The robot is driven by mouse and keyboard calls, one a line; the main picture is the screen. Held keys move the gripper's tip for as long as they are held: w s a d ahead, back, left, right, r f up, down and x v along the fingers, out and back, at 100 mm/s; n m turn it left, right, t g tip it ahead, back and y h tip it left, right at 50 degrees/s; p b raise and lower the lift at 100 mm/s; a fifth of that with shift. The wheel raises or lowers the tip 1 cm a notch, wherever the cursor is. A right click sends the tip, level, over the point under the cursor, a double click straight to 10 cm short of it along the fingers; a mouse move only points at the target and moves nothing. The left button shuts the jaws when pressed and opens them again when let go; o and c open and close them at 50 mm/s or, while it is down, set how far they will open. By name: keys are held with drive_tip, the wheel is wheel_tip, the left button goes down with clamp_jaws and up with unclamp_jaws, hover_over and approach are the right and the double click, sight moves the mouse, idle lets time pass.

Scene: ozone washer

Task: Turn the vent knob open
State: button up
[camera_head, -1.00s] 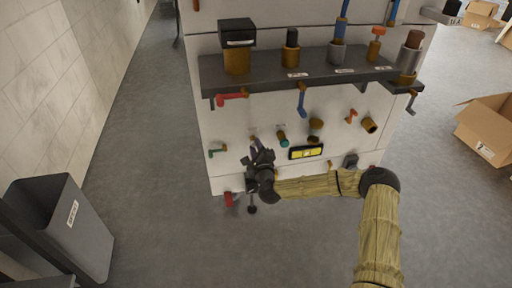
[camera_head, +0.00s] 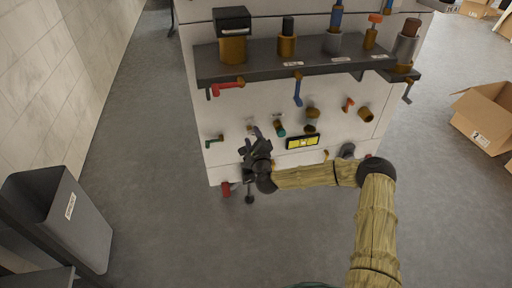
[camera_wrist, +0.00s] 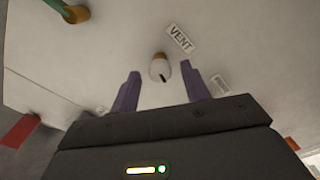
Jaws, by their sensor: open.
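The vent knob (camera_wrist: 160,68) is a small pale knob with a dark mark on its face, on the white panel beside the label reading VENT (camera_wrist: 180,38). In the wrist view it sits ahead of and between the two purple fingers of my gripper (camera_wrist: 160,92). The fingers are apart, with nothing between their tips, and a gap to the knob seems to remain. In the head view my gripper (camera_head: 252,143) is in front of the lower left of the white panel (camera_head: 225,175) and largely hides the knob.
A second label (camera_wrist: 220,84) is on the panel at right. A green-tipped pipe (camera_wrist: 72,12) and a red part (camera_wrist: 20,130) stick out nearby. A dark shelf (camera_head: 300,62) juts out above. A grey bin (camera_head: 62,215) stands at left, a cardboard box (camera_head: 485,115) at right.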

drive_tip(key=p+v, duration=0.6)
drive_tip(key=v, duration=1.1)
drive_tip(key=shift+s+r, duration=0.1)
drive_tip(key=shift+s, duration=0.05)
